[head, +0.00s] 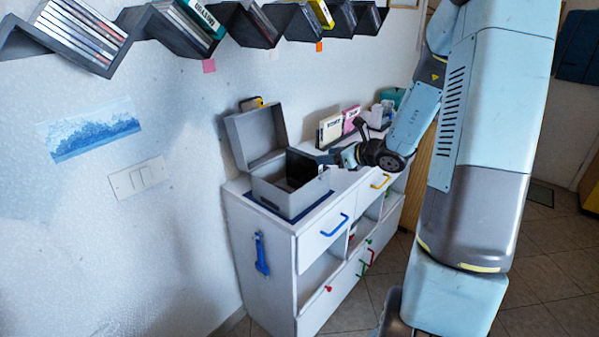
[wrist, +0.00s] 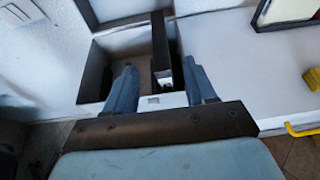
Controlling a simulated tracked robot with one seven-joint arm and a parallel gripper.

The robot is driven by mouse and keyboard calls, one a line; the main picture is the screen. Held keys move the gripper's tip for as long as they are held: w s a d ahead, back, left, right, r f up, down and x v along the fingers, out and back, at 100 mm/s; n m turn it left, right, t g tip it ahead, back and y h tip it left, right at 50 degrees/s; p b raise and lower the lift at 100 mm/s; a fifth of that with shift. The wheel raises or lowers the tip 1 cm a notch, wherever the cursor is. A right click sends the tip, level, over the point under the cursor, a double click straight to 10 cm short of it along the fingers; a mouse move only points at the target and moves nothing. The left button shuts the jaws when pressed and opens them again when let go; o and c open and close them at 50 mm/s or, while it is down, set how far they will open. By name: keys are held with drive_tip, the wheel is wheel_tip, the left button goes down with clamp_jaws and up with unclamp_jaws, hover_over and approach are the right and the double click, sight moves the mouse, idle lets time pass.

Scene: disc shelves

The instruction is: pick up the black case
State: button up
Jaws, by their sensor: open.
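The black case (head: 301,169) stands upright inside the open grey box (head: 285,199) on the white cabinet. In the wrist view the black case (wrist: 159,41) shows nearly edge-on, as a narrow dark upright strip. My gripper (head: 333,158) is at the right side of the box, close to the case. In the wrist view my gripper (wrist: 160,66) is open, with one blue finger on each side of the case's line. The right finger is nearer to it than the left. I cannot tell how deep the case sits between the fingers.
The box's raised lid (head: 257,136) leans up at the back, near the wall. Books (head: 330,128) and small items stand farther along the white cabinet top (head: 343,181). A zigzag shelf (head: 180,30) with discs hangs above.

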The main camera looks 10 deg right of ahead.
sight(313, 157)
drive_tip(key=shift+x, duration=4.55)
drive_tip(key=shift+f, duration=0.1)
drive_tip(key=shift+c, duration=0.3)
clamp_jaws()
